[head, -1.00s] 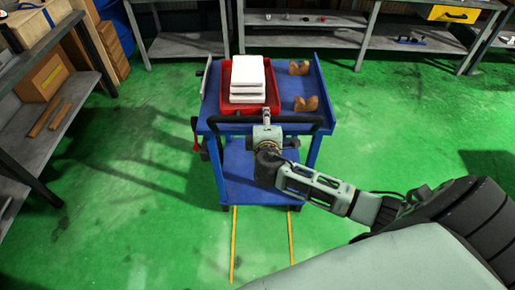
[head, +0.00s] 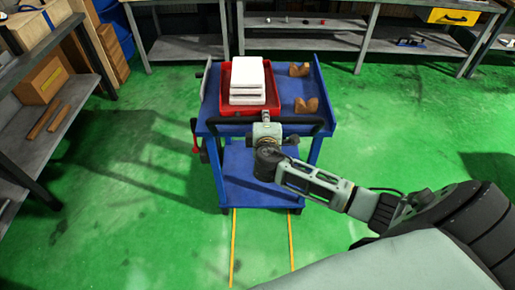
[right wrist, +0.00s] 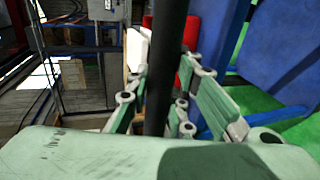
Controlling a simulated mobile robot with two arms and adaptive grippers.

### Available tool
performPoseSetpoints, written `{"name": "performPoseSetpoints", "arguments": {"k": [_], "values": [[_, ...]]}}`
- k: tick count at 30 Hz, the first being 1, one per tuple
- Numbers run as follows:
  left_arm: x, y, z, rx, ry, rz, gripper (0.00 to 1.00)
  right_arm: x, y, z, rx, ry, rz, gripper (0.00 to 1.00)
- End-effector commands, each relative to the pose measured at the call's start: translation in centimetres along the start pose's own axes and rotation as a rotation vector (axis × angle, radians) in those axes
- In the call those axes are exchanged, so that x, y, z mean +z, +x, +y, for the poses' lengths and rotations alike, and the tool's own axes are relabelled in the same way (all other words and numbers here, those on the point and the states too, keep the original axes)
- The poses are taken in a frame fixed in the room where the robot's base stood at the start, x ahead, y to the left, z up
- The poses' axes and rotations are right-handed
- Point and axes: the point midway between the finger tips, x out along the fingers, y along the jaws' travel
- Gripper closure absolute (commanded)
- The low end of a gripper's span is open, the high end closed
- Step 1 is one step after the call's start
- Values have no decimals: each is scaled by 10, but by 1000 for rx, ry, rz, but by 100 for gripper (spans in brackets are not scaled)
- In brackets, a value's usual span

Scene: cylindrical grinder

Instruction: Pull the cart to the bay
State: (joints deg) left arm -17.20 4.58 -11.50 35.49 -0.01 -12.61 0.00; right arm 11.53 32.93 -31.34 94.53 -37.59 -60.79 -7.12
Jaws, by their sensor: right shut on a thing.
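The blue cart (head: 315,85) stands on the green floor, with an upper tray and a lower shelf (head: 235,178). Its black handle bar (head: 305,121) runs across the near side. My right gripper (head: 265,117) is at about the middle of this bar. In the right wrist view the dark bar (right wrist: 168,55) passes between the fingers of the right gripper (right wrist: 158,90), which is shut on it. Two yellow floor lines (head: 234,245) run from the cart's near end toward me. My left gripper is not in view.
A red bin (head: 227,102) with stacked white blocks (head: 248,78) and brown brackets (head: 307,104) ride on the cart. A red lever (head: 195,138) sticks out at its left. Grey benches stand at the back (head: 185,47) and left (head: 40,138). Near floor is clear.

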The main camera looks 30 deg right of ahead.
Motion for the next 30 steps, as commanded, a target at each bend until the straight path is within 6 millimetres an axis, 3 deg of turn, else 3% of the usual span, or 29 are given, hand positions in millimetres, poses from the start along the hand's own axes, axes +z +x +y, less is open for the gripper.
{"name": "performPoseSetpoints", "arguments": {"k": [4, 13, 30], "values": [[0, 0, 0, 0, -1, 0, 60, 0, 0, -1, -1, 0, 0, 100], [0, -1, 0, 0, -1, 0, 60, 0, -3, -2, -2, 0, 0, 100], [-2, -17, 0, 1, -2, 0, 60, 0, -47, -18, -8, -2, 1, 100]]}}
